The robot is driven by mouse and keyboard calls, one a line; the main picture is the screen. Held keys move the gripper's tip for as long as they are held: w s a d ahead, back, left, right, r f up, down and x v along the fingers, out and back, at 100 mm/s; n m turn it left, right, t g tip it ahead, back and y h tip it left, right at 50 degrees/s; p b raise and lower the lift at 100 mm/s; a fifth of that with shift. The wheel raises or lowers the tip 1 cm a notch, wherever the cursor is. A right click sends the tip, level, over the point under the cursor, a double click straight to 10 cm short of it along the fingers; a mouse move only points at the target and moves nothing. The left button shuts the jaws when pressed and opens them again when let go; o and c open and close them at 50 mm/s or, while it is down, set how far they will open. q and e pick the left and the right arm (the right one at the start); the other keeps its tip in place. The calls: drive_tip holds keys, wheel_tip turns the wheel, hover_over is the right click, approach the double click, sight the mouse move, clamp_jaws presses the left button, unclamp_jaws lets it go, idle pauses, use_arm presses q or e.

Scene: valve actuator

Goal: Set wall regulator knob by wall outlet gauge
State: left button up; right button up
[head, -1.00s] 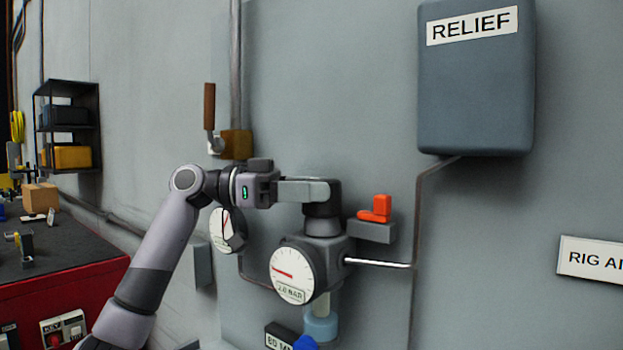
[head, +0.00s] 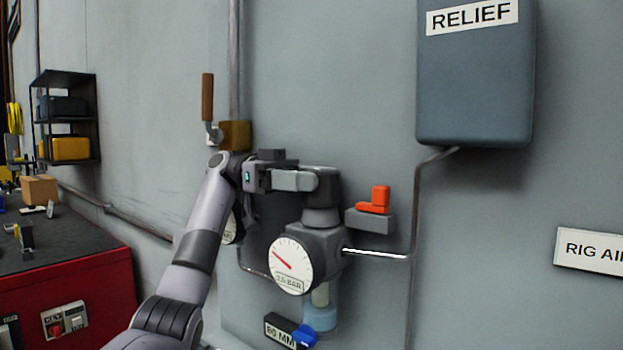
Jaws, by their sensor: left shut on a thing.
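The wall regulator is a dark grey block (head: 322,238) with a dark round knob (head: 322,195) on top. The outlet gauge (head: 292,265) on its front has a white dial, a red needle pointing to the upper left, and a small readout at the bottom that I cannot read surely. My left gripper (head: 312,181) reaches in from the left and is shut on the knob, its fingers along the knob's upper part. A second round gauge (head: 230,228) behind my left arm is mostly hidden. My right gripper is not in view.
An orange-red lever (head: 376,200) on a grey block is right of the knob. A brown-handled valve lever (head: 208,100) stands upper left. The RELIEF box (head: 475,75) hangs upper right with a pipe below. A blue knob (head: 304,336) is under the regulator. A red-sided bench (head: 75,290) is left.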

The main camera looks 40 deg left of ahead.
use_arm(q)
drive_tip(key=o, duration=1)
drive_tip(key=shift+o, duration=0.2)
drive_tip(key=shift+s+r, duration=0.15)
drive_tip(key=shift+s, duration=0.05)
drive_tip(key=shift+w, duration=0.1)
